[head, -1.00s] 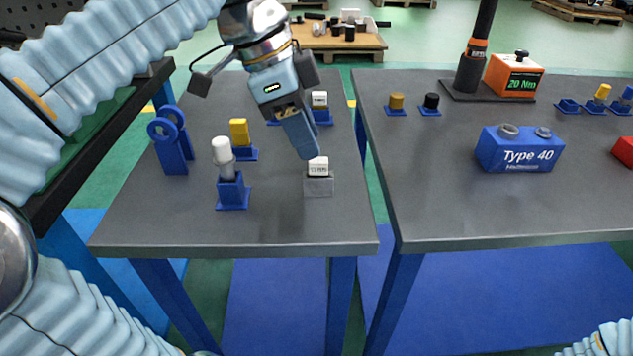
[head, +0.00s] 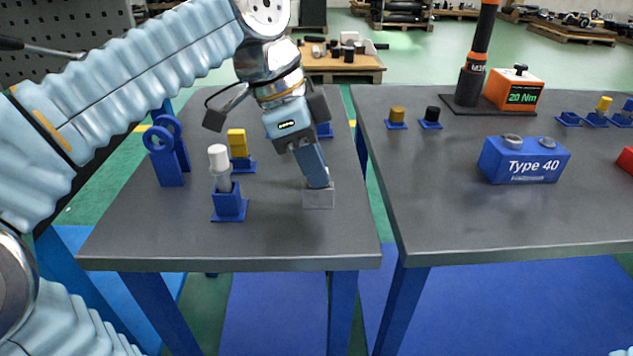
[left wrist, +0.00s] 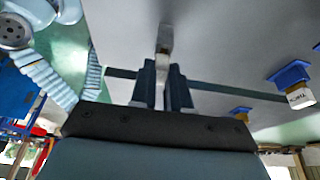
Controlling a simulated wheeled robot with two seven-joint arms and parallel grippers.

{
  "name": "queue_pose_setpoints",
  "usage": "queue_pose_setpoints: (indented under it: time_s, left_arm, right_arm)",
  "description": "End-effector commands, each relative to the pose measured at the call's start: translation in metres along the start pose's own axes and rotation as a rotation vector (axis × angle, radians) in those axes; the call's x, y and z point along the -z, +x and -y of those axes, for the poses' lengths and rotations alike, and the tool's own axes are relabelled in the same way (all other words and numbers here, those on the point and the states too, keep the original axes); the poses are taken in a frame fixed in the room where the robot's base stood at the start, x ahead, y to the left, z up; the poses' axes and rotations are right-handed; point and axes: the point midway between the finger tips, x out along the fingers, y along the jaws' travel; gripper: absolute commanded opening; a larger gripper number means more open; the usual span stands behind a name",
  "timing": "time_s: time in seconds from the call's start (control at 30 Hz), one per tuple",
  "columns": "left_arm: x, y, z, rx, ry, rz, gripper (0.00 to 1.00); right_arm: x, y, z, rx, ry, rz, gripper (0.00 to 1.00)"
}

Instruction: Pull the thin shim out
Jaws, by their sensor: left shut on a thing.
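My left gripper (head: 318,184) reaches down to a small grey metal block (head: 318,199) near the front right of the left table. Its fingers are shut on a pale piece at the block's top, which I take to be the thin shim. In the left wrist view the pale piece (left wrist: 161,76) shows between the fingers, with the grey block (left wrist: 164,38) just beyond the tips. The fingers hide most of the piece, so I cannot tell how deep it sits in the block. My right gripper is out of view.
A blue stand with a white-topped pin (head: 222,184) is left of the block. A yellow piece (head: 237,143) and blue rings (head: 166,150) stand behind it. In the left wrist view a white labelled piece (left wrist: 300,96) sits on a blue stand. The table front is clear.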

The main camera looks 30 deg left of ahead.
Motion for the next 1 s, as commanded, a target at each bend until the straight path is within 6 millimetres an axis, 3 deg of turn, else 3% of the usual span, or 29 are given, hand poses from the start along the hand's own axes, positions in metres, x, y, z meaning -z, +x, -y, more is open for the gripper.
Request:
queue_pose_setpoints:
  time_s: [0.37,1.0]
  left_arm:
    - [0.002,-0.005,0.0,0.001,0.0,0.0,0.0]
    - [0.015,-0.04,0.0,0.0,0.0,0.0,0.0]
  right_arm:
    - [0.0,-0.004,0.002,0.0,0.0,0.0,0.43]
    - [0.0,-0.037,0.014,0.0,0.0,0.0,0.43]
